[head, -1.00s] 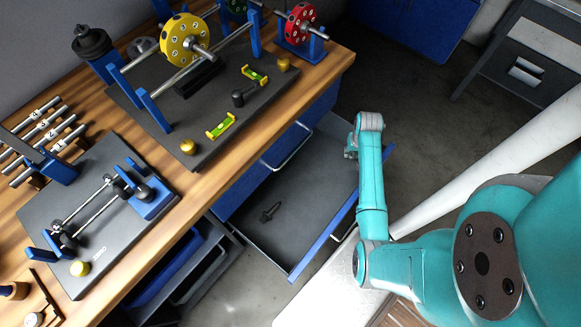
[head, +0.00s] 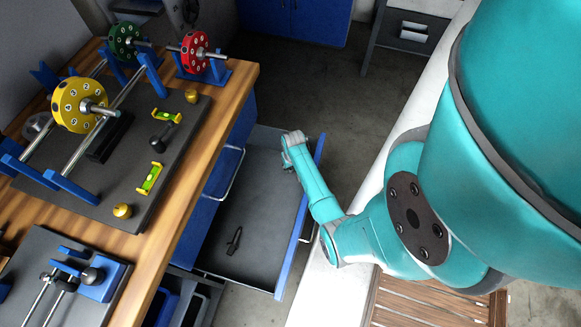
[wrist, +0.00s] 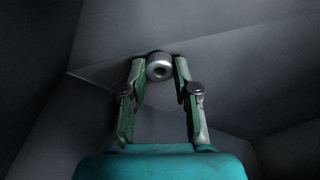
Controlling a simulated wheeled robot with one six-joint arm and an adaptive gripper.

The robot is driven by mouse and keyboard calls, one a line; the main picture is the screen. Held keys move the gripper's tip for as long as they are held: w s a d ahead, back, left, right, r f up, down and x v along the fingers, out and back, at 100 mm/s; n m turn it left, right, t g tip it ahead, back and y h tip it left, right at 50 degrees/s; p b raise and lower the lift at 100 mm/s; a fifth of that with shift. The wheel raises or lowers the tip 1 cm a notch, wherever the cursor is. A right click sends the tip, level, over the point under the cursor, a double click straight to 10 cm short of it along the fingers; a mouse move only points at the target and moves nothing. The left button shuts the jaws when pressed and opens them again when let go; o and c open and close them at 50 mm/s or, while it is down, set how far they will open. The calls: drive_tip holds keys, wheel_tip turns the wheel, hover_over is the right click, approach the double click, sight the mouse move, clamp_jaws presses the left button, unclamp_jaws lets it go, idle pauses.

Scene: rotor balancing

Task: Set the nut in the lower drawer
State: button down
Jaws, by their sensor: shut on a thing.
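The nut (wrist: 159,66) is a round silver metal ring with a dark hole. In the wrist view my gripper (wrist: 160,72) is shut on it, with one finger on each side. The lower drawer (head: 258,192) is pulled open below the bench, with a dark grey floor and a blue front. In the head view my wrist is over the far part of this drawer, near its front. My fingertips and the nut are hidden there. In the wrist view grey surfaces lie beyond the nut; I cannot tell whether it touches them.
A dark bolt-like part (head: 234,241) lies on the drawer floor, toward the near end. The rest of the floor looks clear. The wooden bench (head: 222,95) on the left carries a yellow rotor (head: 68,103), a red rotor (head: 190,50) and a green rotor (head: 121,38).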

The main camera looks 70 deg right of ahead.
drive_tip(key=shift+f, duration=0.1)
drive_tip(key=c, duration=0.9)
unclamp_jaws()
drive_tip(key=shift+o, duration=0.2)
wheel_tip(320, 180, up, 12)
drive_tip(key=s+a, duration=0.1)
